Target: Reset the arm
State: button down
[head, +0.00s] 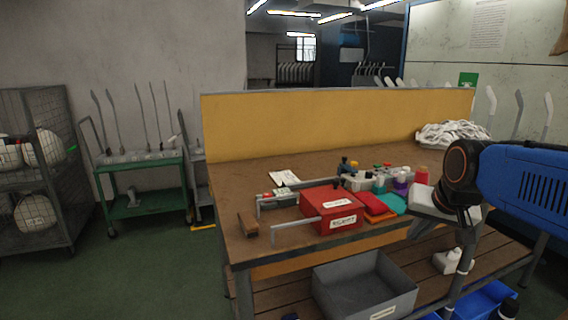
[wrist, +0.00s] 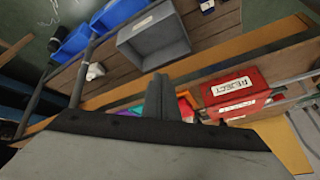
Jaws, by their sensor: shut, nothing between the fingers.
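My gripper (wrist: 160,98) is shut and empty; its two fingers meet in the wrist view. In the head view my blue arm comes in from the right, and its end hangs over the right front part of the workbench (head: 300,165). The fingertips are hard to make out in the head view. The wrist view is turned, with the grey bin and the red box beyond the fingers. The gripper is apart from both.
A red box (head: 333,207) with white labels stands at the bench's front, beside metal rods, folded cloths (head: 376,205) and several small containers. A grey bin (head: 364,290) sits on the lower shelf. A white pile (head: 453,134) lies at the back right. Green cart (head: 141,172) at left.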

jog(key=s+a+f+n, duration=0.1)
jog(key=s+f, duration=0.4)
jog(key=s, duration=0.3)
jog(key=s+f+n+g, duration=0.1)
jog(key=s+f+n, duration=0.1)
jog(key=s+f, duration=0.3)
jog(key=s, duration=0.4)
jog(key=shift+s+a+f+n+g, duration=0.15)
jog(key=shift+a+f+n+g, duration=0.15)
jog(key=shift+a+f, duration=0.05)
